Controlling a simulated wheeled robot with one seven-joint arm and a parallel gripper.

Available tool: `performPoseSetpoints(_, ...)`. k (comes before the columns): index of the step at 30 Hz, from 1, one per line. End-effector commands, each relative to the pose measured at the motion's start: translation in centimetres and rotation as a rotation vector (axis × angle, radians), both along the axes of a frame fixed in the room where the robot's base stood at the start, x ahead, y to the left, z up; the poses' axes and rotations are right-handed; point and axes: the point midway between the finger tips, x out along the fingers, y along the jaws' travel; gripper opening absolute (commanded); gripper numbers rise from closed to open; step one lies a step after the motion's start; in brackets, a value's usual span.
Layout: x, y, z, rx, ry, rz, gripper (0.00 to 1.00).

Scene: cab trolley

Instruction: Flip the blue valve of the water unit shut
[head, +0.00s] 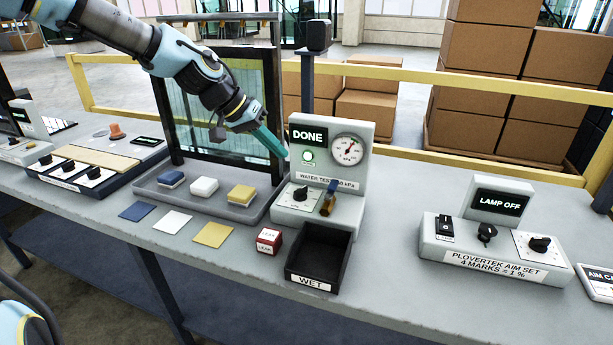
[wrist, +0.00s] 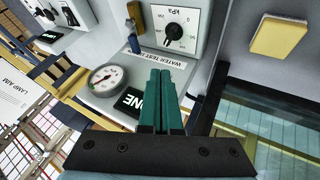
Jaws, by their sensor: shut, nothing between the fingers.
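The water unit (head: 362,187) is a pale grey bench unit with a "WATER TEST" label, a round gauge (head: 347,149), a lit green lamp and a screen reading "DONE". Its blue valve handle (head: 332,186) sits above a brass body (head: 327,205) on the right of the lower part, beside a black knob (head: 300,193). The blue handle (wrist: 133,42) also shows in the wrist view, left of the kPa knob (wrist: 174,31). My gripper (head: 285,156) is shut and empty, with its teal fingers (wrist: 165,74) together near the unit's upper left edge, apart from the valve.
A black "WET" bin (head: 318,280) and a red-and-white "LEAK" block (head: 269,241) stand in front of the unit. A grey tray (head: 190,204) with sponge-like blocks and a framed glass panel are to the left. A lamp-aim unit (head: 490,262) is at the right, past clear table.

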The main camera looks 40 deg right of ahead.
Motion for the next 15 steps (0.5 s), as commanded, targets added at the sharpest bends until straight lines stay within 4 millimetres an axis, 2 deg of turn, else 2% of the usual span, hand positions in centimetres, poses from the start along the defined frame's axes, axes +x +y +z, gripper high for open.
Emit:
performPoseSetpoints(9, -0.1, -0.1, -0.3, 0.002, 0.0, 0.001, 0.0)
performPoseSetpoints(15, -0.7, -1.6, -2.3, 0.004, 0.002, -0.003, 0.0)
